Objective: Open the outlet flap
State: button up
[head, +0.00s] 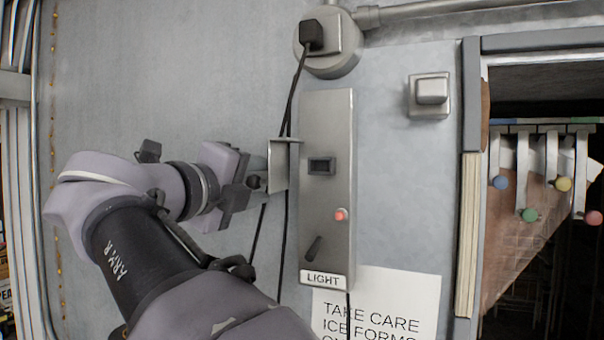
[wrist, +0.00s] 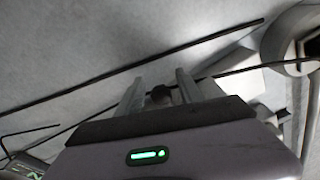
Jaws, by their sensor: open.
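A thin metal flap (head: 281,166) with a bent top edge stands at the left side of the grey light-switch box (head: 327,185). It looks like the outlet flap, but whether it is shut or ajar I cannot tell. My gripper (head: 261,181) is at its left face, very close; contact is unclear. In the wrist view my gripper (wrist: 158,84) is open, with its two fingers apart. A small dark knob-like piece (wrist: 160,95) shows between them; what it belongs to is unclear. A pale angular surface (wrist: 236,80) lies just beyond the fingers, partly hidden.
A black plug (head: 311,34) sits in a round fitting (head: 333,62) above the box. Its black cable (head: 293,95) runs down behind the flap, near my gripper. A square metal fitting (head: 430,96) is to the right, above a paper notice (head: 385,300). Bare wall lies left.

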jog(key=shift+w+d, duration=0.1)
jog(key=shift+w, duration=0.2)
jog(key=shift+w+d, duration=0.1)
jog(key=shift+d, duration=0.15)
jog(key=shift+a, duration=0.1)
grip_shut()
dwell(0.9)
